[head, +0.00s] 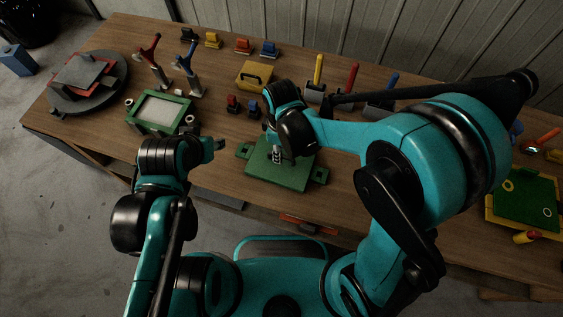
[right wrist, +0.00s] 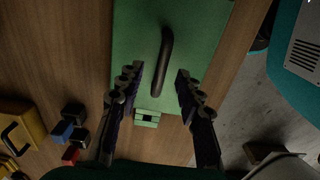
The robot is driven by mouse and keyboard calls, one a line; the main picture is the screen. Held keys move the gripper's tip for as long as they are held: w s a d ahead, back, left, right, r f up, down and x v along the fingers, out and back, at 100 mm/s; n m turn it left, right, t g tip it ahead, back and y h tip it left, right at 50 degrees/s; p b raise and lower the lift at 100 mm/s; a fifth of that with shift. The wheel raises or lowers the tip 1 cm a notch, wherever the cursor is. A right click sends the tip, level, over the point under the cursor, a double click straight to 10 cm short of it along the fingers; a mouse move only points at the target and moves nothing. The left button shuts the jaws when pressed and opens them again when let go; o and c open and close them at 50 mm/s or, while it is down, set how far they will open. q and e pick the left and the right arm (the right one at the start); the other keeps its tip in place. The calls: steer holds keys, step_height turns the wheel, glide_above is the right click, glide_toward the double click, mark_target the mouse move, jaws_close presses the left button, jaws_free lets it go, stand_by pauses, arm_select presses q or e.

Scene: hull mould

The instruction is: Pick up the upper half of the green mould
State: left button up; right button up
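A flat green mould plate (head: 283,175) with a dark bar handle lies on the table in front of me. It also shows in the right wrist view (right wrist: 200,38), with its dark handle (right wrist: 166,50) standing up from it. My right gripper (right wrist: 158,76) is open above the plate, one finger on each side of the handle's near end, with gaps visible on both sides. In the head view my right gripper (head: 276,155) partly hides the handle. My left gripper (head: 215,145) is over the front left of the table, away from the plate; its fingers are too small to judge.
A green frame with a pale inside (head: 160,110) lies left of the plate. A yellow toolbox (head: 254,75) and small red and blue clamps (head: 233,103) stand behind it. A yellow-framed green panel (head: 525,200) lies at the far right. Bare tabletop (head: 225,185) lies left of the plate.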

step_height(320, 180, down, 4)
steer(key=shift+r+b, duration=0.1)
steer(key=shift+b, duration=0.55)
steer(key=shift+r, duration=0.1)
jaws_close()
steer(key=shift+r, duration=0.1)
